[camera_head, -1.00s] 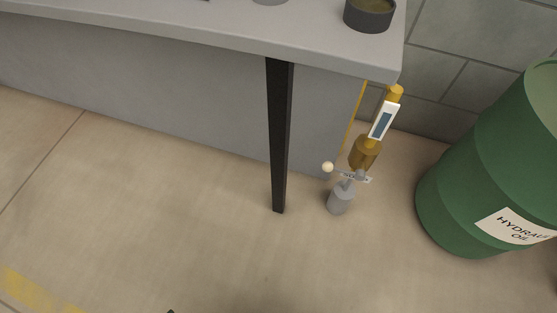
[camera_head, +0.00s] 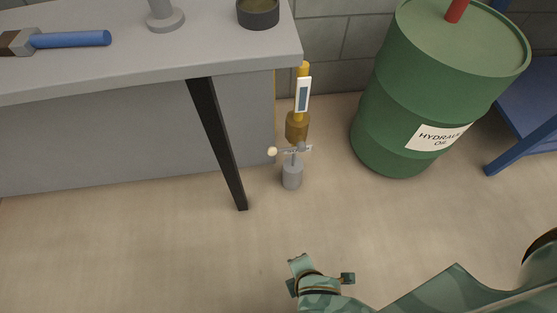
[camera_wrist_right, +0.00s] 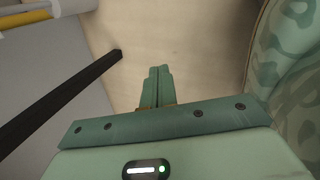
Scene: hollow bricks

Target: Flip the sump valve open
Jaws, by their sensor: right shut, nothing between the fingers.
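The sump valve assembly stands under the bench corner in the head view. It has a yellow pipe with a white sight gauge (camera_head: 303,95), a brass body (camera_head: 297,127), a small lever with a cream knob (camera_head: 272,151) pointing left, a white tag, and a grey cylinder (camera_head: 292,174) at the bottom. My right gripper (camera_head: 300,264) is low in the head view, in front of the valve and well apart from it. In the right wrist view its fingers (camera_wrist_right: 156,86) are together and empty over the floor. My left gripper is not in view.
A black bench leg (camera_head: 217,145) stands left of the valve. A green hydraulic oil drum (camera_head: 395,100) stands to its right, with a blue stand (camera_head: 525,115) beyond. The bench top (camera_head: 100,70) overhangs, holding a blue-handled tool (camera_head: 70,39). The floor in front is clear.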

